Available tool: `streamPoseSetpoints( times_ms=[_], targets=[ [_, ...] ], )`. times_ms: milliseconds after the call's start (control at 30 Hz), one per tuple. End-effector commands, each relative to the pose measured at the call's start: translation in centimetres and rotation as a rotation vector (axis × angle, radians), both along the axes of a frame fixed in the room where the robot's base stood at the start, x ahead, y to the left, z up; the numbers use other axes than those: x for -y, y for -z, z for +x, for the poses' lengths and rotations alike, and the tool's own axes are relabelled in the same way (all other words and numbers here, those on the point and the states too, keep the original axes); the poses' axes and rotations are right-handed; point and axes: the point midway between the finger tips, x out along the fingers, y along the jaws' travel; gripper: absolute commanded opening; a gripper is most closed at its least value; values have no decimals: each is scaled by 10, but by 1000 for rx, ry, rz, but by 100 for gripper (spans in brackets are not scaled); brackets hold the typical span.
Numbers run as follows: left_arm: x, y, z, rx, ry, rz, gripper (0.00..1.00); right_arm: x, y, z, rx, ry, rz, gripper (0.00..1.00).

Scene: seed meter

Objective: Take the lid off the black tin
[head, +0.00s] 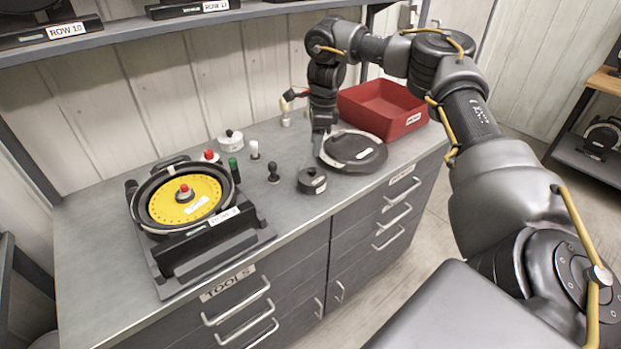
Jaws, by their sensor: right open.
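The black tin (312,181) stands upright on the grey worktop, near its front edge and left of a round black disc-shaped part. Its dark lid with a small knob is on top, and a pale label shows on it. My right gripper (319,150) points down just behind the tin, by the left rim of the disc. It is open and appears empty; its fingertips are small and partly hard to make out. I cannot tell its exact height above the worktop. My left gripper is out of view.
A black seed meter with a yellow plate (185,200) sits at the left. A white tin (230,140), a green-topped bottle (234,170) and a black hand stamp (273,173) stand between. The black disc (353,151) and a red bin (382,108) are at the right.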

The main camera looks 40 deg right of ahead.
Motion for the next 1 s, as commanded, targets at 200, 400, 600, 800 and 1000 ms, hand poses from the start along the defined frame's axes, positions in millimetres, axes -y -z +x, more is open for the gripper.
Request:
streamPoseSetpoints(
  times_ms=[200,400,600,800,1000],
  targets=[
    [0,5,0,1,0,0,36,-4,34,2,-3,0,1,48],
    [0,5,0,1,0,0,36,-5,41,4,-1,-2,0,48],
    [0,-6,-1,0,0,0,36,-5,56,4,-5,-2,-1,48],
    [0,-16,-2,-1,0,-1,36,-7,85,7,-4,-2,-1,48],
    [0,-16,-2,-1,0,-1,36,-7,93,8,-1,-2,0,48]
  ],
)
